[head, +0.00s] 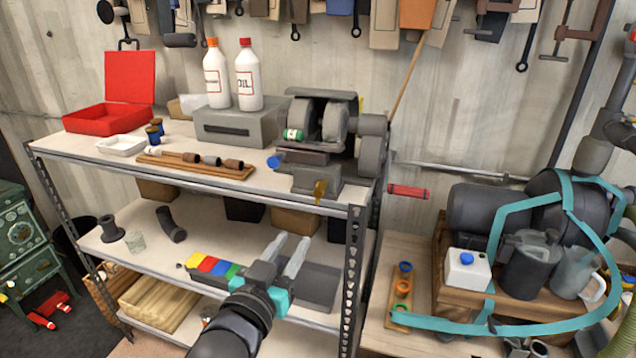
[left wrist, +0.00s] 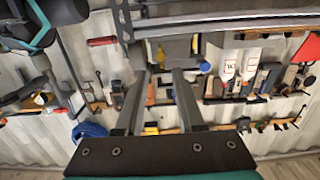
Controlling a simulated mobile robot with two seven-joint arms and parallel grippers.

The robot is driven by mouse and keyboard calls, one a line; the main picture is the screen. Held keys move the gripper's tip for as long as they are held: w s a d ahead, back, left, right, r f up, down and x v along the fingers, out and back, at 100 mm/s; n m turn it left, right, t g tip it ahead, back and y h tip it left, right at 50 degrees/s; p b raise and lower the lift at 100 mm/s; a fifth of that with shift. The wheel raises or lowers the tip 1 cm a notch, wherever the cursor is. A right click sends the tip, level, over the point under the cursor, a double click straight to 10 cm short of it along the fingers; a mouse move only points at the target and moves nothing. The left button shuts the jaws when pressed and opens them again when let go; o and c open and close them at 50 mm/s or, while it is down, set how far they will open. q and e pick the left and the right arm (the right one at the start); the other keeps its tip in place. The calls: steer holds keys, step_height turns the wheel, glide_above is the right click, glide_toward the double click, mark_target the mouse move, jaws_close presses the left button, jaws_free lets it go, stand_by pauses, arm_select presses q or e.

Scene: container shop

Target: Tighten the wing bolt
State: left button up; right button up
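A small yellow-brass piece, which looks like the wing bolt (head: 320,190), sits at the front of the bench grinder (head: 316,168), at the shelf's front edge. My right gripper is not in view.
The top shelf (head: 95,163) holds a red toolbox (head: 108,104), two white bottles and a socket tray (head: 195,165). A metal upright (head: 352,270) stands right of my gripper. A red-handled tool (head: 408,191) sticks out beside the grinder. A crowded wooden bench (head: 375,290) is at right.

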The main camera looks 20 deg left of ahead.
mark_target(316, 189)
arm_select(q)
steer(key=shift+t, duration=0.3)
steer(key=w+r, duration=0.1)
steer(key=w, duration=0.4)
steer(key=w+r+p, duration=0.1)
steer(key=w, duration=0.4)
steer(key=w+r, duration=0.1)
steer(key=w, duration=0.3)
steer(key=shift+w+d, duration=0.25)
steer(key=shift+w, duration=0.15)
steer(key=shift+c, duration=0.2)
jaws_close()
